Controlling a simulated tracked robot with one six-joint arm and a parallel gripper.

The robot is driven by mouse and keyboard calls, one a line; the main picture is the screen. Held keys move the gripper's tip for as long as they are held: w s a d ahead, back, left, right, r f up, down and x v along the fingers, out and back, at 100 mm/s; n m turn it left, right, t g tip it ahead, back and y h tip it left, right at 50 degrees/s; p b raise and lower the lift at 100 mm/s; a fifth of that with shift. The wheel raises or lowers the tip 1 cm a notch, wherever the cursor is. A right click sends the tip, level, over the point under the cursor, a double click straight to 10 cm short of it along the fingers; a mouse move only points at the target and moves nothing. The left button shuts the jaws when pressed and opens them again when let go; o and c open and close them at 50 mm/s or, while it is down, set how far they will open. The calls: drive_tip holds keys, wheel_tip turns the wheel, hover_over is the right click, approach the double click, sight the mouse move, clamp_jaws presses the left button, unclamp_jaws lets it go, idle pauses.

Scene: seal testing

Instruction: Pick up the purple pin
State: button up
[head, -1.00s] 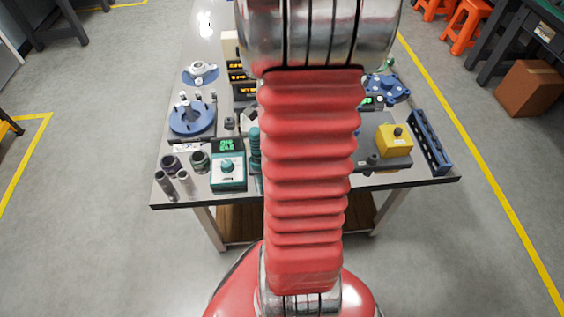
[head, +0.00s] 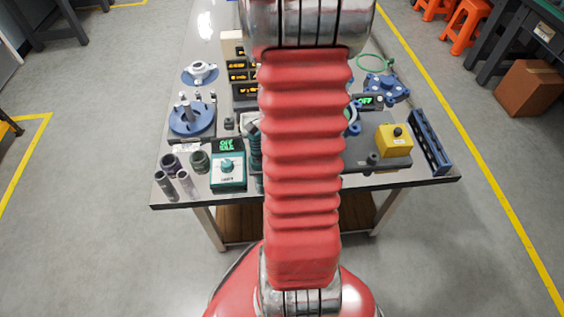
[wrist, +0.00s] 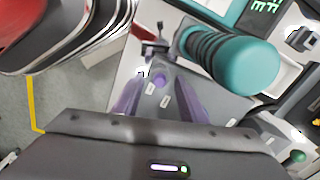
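My gripper (wrist: 158,88) reaches up from the bottom of the wrist view. Whether either finger touches the pin cannot be told. In the head view my red arm hides both the gripper and the pin.
A teal ribbed cylinder (wrist: 235,62) stands close to the right of the fingers. In the head view, a teal control box (head: 228,171), a yellow box (head: 394,141) and a blue rack (head: 429,143) crowd the table.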

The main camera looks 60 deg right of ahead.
drive_tip(key=shift+c, duration=0.3)
clamp_jaws()
drive_tip(key=shift+r, duration=0.15)
wheel_tip(320, 180, up, 10)
idle(0.7)
drive_tip(key=shift+w+n, duration=0.1)
drive_tip(key=shift+n, duration=0.2)
